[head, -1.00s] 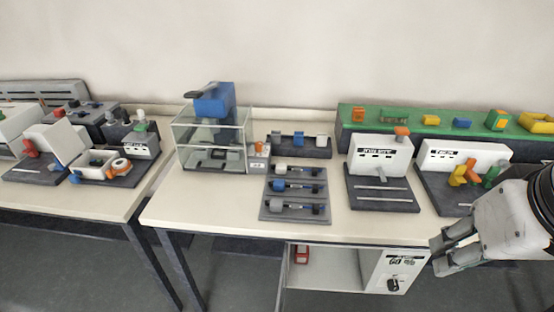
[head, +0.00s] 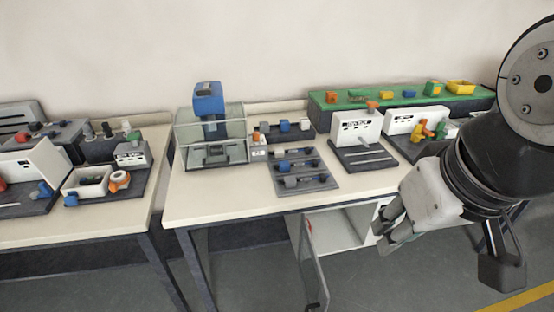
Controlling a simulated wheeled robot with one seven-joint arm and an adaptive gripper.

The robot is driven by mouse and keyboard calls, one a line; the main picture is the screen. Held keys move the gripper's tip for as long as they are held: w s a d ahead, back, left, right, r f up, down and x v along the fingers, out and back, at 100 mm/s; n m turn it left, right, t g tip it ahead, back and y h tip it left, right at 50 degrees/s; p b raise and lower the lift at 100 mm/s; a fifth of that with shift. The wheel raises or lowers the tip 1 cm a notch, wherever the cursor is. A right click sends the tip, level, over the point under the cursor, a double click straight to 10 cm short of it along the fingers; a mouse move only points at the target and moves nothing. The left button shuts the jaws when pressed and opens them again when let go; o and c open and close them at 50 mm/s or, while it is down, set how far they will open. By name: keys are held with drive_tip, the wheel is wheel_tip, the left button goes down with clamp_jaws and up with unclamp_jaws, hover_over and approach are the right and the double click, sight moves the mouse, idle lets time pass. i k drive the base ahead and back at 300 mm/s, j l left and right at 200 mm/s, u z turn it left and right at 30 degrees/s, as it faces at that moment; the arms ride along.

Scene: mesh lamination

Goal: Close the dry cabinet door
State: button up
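The dry cabinet (head: 336,228) is a white box under the right-hand table, and its inside shows through the open front. Its door (head: 313,272), a framed see-through panel, stands swung out from the cabinet's left side, with a small red part near its top. My gripper (head: 379,234) is in front of the cabinet's right side, to the right of the door and apart from it. Its two fingers point left, are spread apart and hold nothing. The gripper hides part of the cabinet's right-hand panel.
The right-hand table (head: 215,207) bears a glass case with a blue top (head: 208,100), a grey rack (head: 301,174) and white devices. A second table (head: 120,217) stands to the left, across a narrow gap. The floor before the cabinet is free.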

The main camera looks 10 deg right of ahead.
sight(322, 304)
drive_tip(key=i+j+z, duration=0.2)
drive_tip(key=j, duration=0.15)
drive_tip(key=i+j+z, duration=0.15)
drive_tip(key=j, duration=0.2)
drive_tip(key=k+z, duration=0.65)
drive_tip(key=k, duration=0.15)
